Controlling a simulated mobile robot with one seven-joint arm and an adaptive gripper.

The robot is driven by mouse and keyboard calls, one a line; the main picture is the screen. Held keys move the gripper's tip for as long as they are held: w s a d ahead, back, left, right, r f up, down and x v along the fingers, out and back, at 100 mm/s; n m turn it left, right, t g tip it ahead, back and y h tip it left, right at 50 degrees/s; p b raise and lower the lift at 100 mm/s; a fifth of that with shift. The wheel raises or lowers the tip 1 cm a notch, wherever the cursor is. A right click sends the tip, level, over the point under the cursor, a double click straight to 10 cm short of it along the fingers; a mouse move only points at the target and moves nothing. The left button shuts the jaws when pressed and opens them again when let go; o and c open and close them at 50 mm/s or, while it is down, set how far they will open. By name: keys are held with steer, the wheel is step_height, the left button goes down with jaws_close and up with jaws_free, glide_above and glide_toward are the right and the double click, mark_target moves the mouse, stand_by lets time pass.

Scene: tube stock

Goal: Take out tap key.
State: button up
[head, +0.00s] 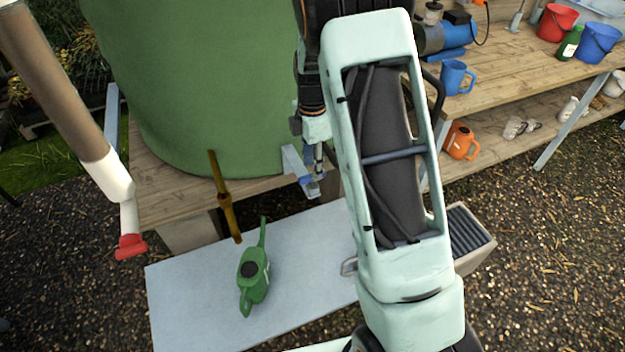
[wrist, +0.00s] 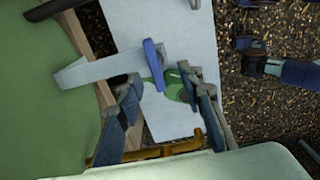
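My gripper (wrist: 162,84) is open in the wrist view, its two fingers apart. A light grey strip (wrist: 95,70) with a blue upright end (wrist: 153,64) lies at the fingertips, close to the left finger; I cannot tell whether they touch. In the head view the strip (head: 294,162) is beside my gripper (head: 314,180), against the green barrel (head: 195,75). A long brass-coloured piece (head: 225,203), seemingly a tap, is in front of the barrel, left of my gripper. It also shows low in the wrist view (wrist: 165,150). I cannot tell surely which piece is the tap key.
A green watering can (head: 254,275) stands on a pale slab (head: 190,310) below the barrel. A pipe with a red end (head: 130,246) hangs at left. A wooden bench (head: 510,70) with a blue mug (head: 455,77) and buckets is at right. Gravel surrounds the slab.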

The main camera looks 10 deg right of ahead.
mark_target(307, 178)
steer(key=shift+w+f, duration=0.2)
steer(key=shift+f, duration=1.2)
steer(key=shift+w+f, duration=0.15)
steer(key=shift+f, duration=1.2)
jaws_close()
